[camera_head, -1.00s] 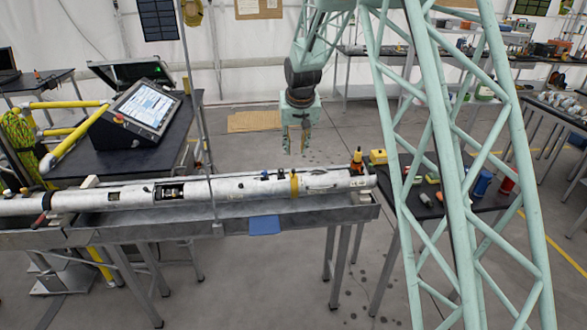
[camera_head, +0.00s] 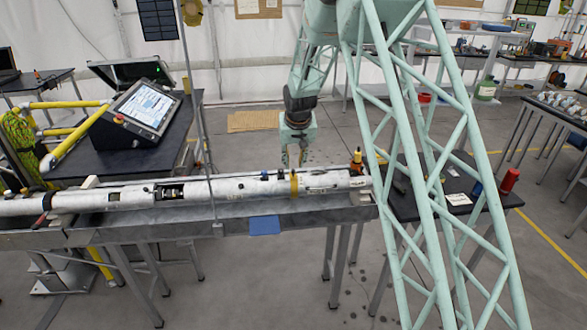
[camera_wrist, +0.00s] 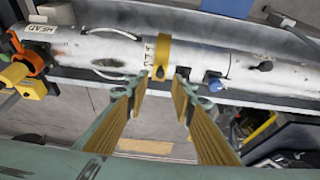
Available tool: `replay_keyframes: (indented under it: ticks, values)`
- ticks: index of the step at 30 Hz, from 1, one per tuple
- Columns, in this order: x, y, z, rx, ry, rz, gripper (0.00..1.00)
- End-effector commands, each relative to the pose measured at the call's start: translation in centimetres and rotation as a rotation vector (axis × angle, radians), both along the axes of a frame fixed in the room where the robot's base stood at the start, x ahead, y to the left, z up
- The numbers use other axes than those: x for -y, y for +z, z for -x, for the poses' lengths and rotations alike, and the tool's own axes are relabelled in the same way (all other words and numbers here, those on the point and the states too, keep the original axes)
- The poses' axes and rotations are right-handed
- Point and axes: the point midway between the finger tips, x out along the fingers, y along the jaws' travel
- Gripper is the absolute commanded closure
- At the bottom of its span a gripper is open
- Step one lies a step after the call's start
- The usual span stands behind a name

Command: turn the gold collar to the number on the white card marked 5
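The gold collar (camera_head: 294,184) is a band around the right part of a long silver-white tube (camera_head: 235,187) lying level in a grey trough. In the wrist view the collar (camera_wrist: 163,57) is ahead of my fingertips, with small marks on the tube beside it too small to read. My gripper (camera_head: 293,163) is above and behind the tube near the collar, apart from it. In the wrist view my gripper (camera_wrist: 160,84) is open and empty, its fingertips on either side of the collar's line. A white card (camera_head: 457,199) lies on the right table; its writing is unreadable.
An orange and yellow fitting (camera_head: 357,160) stands at the tube's right end. A blue flap (camera_head: 264,225) hangs from the trough's front. A console with a screen (camera_head: 147,107) stands at left. A red can (camera_head: 509,180) is on the right table. Floor behind the tube is clear.

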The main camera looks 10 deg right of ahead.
Motion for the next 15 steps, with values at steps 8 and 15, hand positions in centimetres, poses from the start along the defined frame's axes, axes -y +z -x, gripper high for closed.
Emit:
replay_keyframes:
  ticks: [8,15]
  values:
    - [0.1,-2.5,-1.0,-0.001,0.000,0.000,0.77]
    - [0.1,-3.9,-1.6,-0.001,-0.001,0.000,0.77]
